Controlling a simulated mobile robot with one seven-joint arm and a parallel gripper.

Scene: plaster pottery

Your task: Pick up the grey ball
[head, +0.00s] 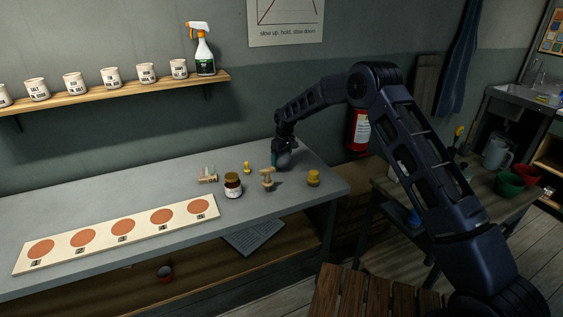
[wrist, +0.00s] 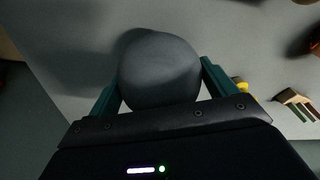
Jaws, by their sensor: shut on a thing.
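The grey ball (wrist: 160,68) sits between the two teal fingers of my gripper (wrist: 160,85) in the wrist view. My gripper is shut on it, one finger at each side. In the head view my gripper (head: 279,161) is at the back right of the grey table (head: 130,190), and the ball (head: 285,160) shows partly beside the fingers. A shadow lies on the table left of the ball in the wrist view. I cannot tell whether the ball touches the table.
A board with orange discs (head: 122,232) lies front left. The table's right edge is close by.

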